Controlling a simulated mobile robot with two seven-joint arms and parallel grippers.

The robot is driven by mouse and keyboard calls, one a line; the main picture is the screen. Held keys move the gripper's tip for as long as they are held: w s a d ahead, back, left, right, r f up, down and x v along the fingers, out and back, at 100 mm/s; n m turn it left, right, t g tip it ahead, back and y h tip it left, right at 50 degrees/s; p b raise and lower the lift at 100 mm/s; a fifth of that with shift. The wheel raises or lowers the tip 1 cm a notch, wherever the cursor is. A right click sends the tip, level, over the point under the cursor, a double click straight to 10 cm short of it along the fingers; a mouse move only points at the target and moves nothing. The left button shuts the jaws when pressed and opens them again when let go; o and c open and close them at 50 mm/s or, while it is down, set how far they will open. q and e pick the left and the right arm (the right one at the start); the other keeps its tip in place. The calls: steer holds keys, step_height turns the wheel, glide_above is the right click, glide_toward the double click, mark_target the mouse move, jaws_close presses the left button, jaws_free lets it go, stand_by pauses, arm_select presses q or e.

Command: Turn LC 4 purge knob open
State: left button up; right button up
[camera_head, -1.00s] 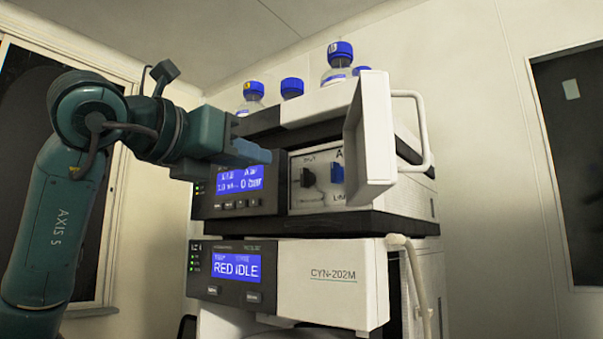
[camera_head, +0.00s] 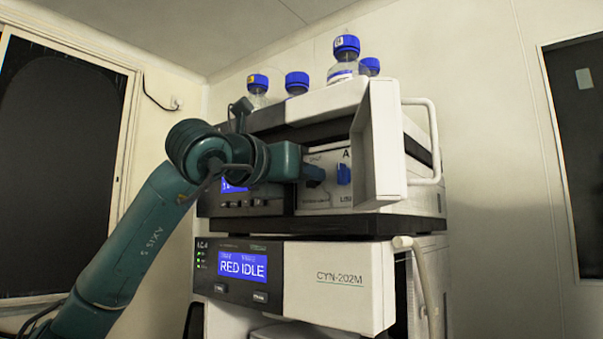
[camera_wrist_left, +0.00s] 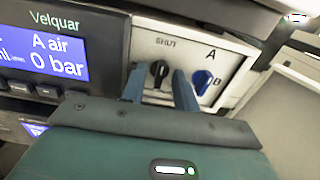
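The panel (camera_head: 330,195) in the upper instrument's open bay carries a black knob and a blue knob (camera_head: 343,173). My left gripper (camera_head: 315,174) is in front of the panel and hides the black knob in the head view. In the left wrist view its two blue fingers (camera_wrist_left: 160,82) are apart, with the black knob showing between them. Contact cannot be told. My right gripper is not in view.
A white door (camera_head: 382,140) stands open just right of the knobs. A lower unit (camera_head: 340,285) reads RED IDLE. Several blue-capped bottles (camera_head: 346,58) stand on top. A display (camera_wrist_left: 45,52) reading 0 bar lies left of the knobs.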

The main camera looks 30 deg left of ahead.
arm_select(q)
jaws_close()
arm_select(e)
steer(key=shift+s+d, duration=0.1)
